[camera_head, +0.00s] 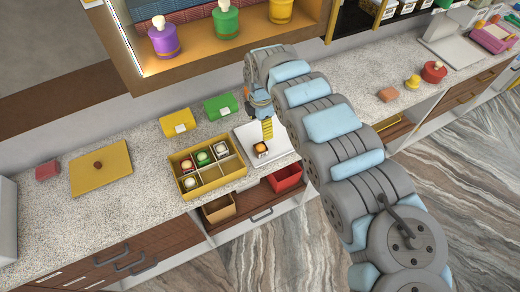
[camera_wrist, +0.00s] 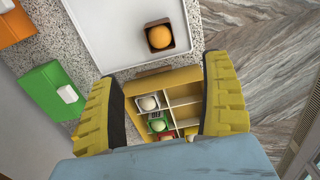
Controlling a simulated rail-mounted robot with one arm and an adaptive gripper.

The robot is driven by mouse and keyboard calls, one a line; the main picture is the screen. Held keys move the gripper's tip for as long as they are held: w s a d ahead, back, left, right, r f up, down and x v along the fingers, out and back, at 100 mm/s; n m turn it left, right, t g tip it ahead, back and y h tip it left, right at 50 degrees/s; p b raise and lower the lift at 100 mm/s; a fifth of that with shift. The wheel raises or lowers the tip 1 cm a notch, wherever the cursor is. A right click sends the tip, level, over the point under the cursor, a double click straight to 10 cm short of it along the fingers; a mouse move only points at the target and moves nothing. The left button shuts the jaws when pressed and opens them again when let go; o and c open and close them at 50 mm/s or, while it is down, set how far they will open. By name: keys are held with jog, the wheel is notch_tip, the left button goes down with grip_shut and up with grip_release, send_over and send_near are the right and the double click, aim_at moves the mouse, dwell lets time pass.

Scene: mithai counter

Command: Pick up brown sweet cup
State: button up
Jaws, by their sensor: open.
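The brown sweet cup (camera_head: 261,150) holds an orange ball and stands on a white tray (camera_head: 278,150). In the wrist view the cup (camera_wrist: 150,45) sits near the top, on the white tray (camera_wrist: 105,35), beyond the fingertips. My gripper (camera_head: 267,130) is just above the cup in the head view. In the wrist view my gripper (camera_wrist: 165,75) has its yellow fingers wide apart, with nothing held between them. The cup is apart from both fingers in the wrist view.
A yellow divided box (camera_head: 222,182) left of the tray holds several cups with pale balls; some compartments are empty. Green (camera_head: 221,106) and yellow (camera_head: 177,123) boxes lie behind it. A shelf with jars (camera_head: 225,22) overhangs the counter's back. Open drawers lie below the front edge.

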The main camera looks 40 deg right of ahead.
aim_at(260, 147)
notch_tip(260, 147, down, 8)
jog(key=shift+a+f, duration=0.2)
jog(key=shift+f, duration=0.7)
jog(key=shift+a+f, duration=0.15)
jog(key=shift+f, duration=0.75)
jog(key=shift+d+f, duration=0.15)
jog(key=shift+f, duration=0.65)
jog(key=c, duration=1.3)
